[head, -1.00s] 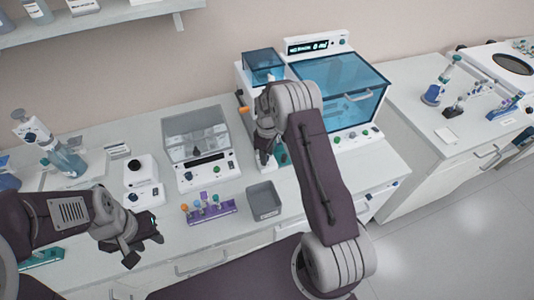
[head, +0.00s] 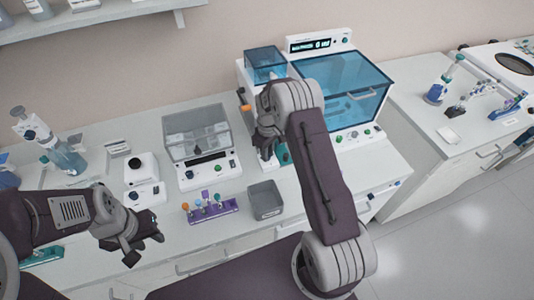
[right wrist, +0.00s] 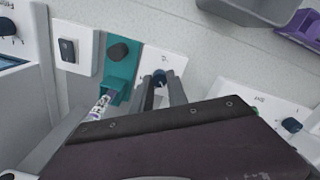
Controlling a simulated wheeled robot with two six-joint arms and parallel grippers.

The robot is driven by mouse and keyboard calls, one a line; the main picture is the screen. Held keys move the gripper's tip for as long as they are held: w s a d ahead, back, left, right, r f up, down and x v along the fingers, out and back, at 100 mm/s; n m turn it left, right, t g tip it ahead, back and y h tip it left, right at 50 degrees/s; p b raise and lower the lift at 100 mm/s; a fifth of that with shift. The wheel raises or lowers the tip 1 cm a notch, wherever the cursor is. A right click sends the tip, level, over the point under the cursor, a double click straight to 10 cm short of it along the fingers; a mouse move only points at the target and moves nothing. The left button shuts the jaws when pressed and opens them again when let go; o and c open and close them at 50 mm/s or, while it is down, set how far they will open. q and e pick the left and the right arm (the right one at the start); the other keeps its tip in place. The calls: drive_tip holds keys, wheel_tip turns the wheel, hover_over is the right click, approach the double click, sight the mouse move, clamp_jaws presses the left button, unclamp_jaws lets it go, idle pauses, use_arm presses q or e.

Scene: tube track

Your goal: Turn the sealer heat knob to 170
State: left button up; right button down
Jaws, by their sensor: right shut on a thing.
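The sealer (head: 242,84) is the white machine with an orange-tipped lever, left of the large blue-lidded unit in the head view. Its small dark blue heat knob (right wrist: 160,78) shows in the right wrist view on a white panel marked °C, with a pale pointer mark. My right gripper (right wrist: 164,92) has its two grey fingers shut on this knob. In the head view my right gripper (head: 267,150) is at the sealer's front, and the arm hides much of it. The value set cannot be read. My left gripper (head: 143,247) is open and empty above the bench's front left.
A teal block with a black knob (right wrist: 118,52) and a rocker switch (right wrist: 67,50) sit close to the fingers. A grey bin (head: 265,200) and a purple tube rack (head: 212,210) stand in front. A clear-lidded box (head: 198,140) is to the left.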

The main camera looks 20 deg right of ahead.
drive_tip(key=m, duration=0.4)
drive_tip(key=shift+m, duration=0.3)
drive_tip(key=shift+s+m+b, duration=0.1)
drive_tip(key=shift+m+b, duration=0.25)
drive_tip(key=shift+m, duration=1.65)
drive_tip(key=c, duration=1.3)
unclamp_jaws()
drive_tip(key=shift+s+r, duration=0.1)
